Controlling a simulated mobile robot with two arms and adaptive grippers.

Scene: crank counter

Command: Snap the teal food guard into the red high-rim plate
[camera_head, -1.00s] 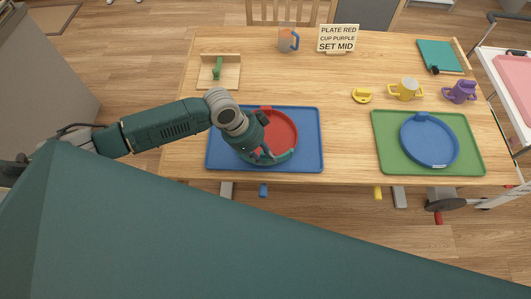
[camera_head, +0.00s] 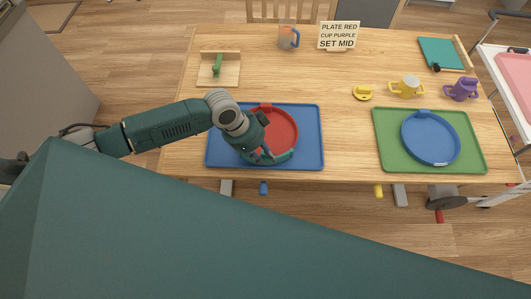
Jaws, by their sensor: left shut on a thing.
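The red high-rim plate (camera_head: 284,124) lies on a blue tray on the left half of the table. My left arm covers its left part. The teal food guard (camera_head: 284,156) shows as a curved strip along the plate's near right rim. My left gripper (camera_head: 264,157) points down at the plate's near edge and is shut on the guard. The gripper hides part of the guard, and I cannot tell whether the guard is seated in the rim. My right gripper is not in view.
The blue tray (camera_head: 310,159) surrounds the red plate. A blue plate (camera_head: 430,138) lies on a green tray (camera_head: 386,129) at right. Yellow (camera_head: 408,87) and purple (camera_head: 462,90) cups stand behind it. A sign (camera_head: 338,36) stands at the back. The table between the trays is clear.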

